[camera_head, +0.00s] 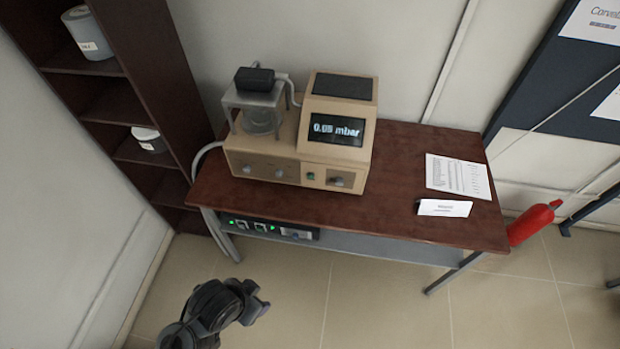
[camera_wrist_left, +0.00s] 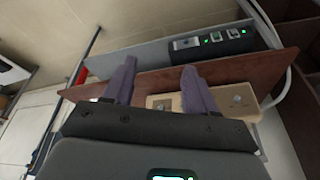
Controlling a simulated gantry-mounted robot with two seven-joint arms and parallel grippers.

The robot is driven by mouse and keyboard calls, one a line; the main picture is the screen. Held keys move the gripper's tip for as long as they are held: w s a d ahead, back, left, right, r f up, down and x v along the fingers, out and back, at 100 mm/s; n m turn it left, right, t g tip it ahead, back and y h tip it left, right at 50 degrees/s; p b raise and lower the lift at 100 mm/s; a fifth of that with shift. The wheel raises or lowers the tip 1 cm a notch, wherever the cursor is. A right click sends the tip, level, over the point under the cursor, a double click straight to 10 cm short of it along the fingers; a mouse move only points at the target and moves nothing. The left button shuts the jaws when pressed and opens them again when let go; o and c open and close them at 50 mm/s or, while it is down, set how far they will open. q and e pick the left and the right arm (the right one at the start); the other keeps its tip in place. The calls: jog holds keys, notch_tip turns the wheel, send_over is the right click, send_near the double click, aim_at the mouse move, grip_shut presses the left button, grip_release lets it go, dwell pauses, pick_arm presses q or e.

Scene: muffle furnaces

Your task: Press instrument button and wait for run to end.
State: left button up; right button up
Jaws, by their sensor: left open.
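The beige instrument (camera_head: 300,140) stands on the brown table (camera_head: 400,215). Its dark screen (camera_head: 336,129) shows white digits ending in "mbar", reading about 0.05. Its front panel has several knobs and a small green button (camera_head: 311,176). My left gripper (camera_head: 256,302) is in front of the table at the bottom of the head view, apart from the instrument. In the left wrist view the left gripper (camera_wrist_left: 158,75) has its two fingers spread with nothing between them. The instrument's front panel (camera_wrist_left: 222,98) shows beyond the fingers, partly hidden by them. My right gripper is not seen.
A power unit (camera_head: 270,230) with green lights sits under the tabletop. A printed sheet (camera_head: 458,176) and a folded white card (camera_head: 444,208) lie at the table's right. A dark shelf (camera_head: 110,105) stands left, a red extinguisher (camera_head: 533,221) right. The floor in front is clear.

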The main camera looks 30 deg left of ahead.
pick_arm(q)
grip_shut()
dwell(1.5)
